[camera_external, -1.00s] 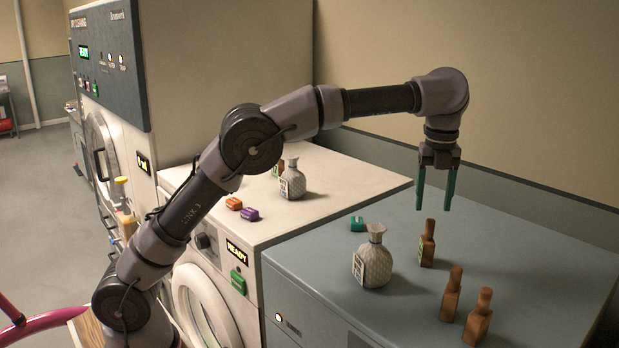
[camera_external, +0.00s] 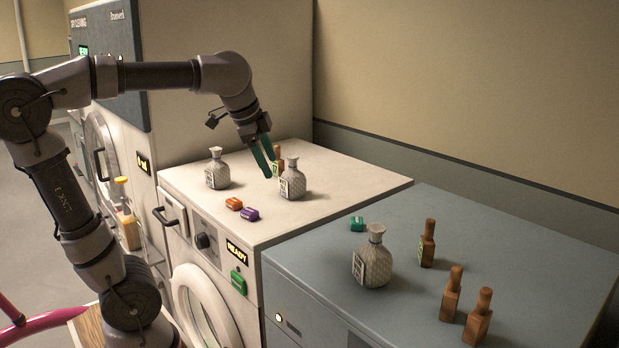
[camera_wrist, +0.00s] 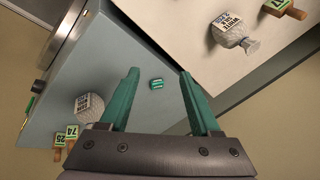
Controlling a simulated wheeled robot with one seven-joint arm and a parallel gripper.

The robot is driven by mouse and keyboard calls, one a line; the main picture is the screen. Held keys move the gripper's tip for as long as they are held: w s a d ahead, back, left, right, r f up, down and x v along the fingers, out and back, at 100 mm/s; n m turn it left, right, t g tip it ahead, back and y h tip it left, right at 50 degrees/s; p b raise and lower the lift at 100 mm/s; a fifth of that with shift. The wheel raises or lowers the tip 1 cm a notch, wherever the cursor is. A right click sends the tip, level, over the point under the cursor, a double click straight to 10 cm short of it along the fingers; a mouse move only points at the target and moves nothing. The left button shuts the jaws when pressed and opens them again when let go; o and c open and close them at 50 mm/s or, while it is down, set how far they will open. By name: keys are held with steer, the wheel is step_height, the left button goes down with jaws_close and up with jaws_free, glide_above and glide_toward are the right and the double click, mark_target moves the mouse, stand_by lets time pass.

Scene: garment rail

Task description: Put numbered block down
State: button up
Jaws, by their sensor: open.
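My gripper (camera_external: 270,168) hangs tilted over the white machine top, its green fingers apart. In the wrist view the gripper (camera_wrist: 159,72) is open, with nothing between the fingers. A brown bottle-shaped piece with a green tag (camera_external: 277,154) stands on the white top, partly hidden by the fingers and a white vase (camera_external: 293,182); I cannot tell whether they touch. Brown pieces (camera_external: 428,245), (camera_external: 452,296), (camera_external: 479,320) stand upright on the grey top. In the wrist view two show numbered tags, 74 (camera_wrist: 72,132) and 25 (camera_wrist: 59,140). I cannot tell which thing is the numbered block.
Small orange (camera_external: 234,203) and purple (camera_external: 249,214) blocks lie near the white top's front edge. Another white vase (camera_external: 217,172) stands at its left. The grey top (camera_external: 500,235) bears a vase (camera_external: 374,262) and a small green block (camera_external: 357,224). Its back right is clear.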

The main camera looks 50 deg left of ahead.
steer(key=s+a+f+n+t+y, duration=0.1)
steer(key=s+a+f+n+t, duration=0.1)
steer(key=s+a+f+n, duration=0.3)
steer(key=s+a+f, duration=0.1)
steer(key=s+f, duration=0.2)
steer(key=s, duration=0.3)
steer(key=shift+s+f+n+y, duration=0.25)
steer(key=shift+f+n+y, duration=0.05)
steer(key=shift+f, duration=0.05)
steer(key=shift+a, duration=0.1)
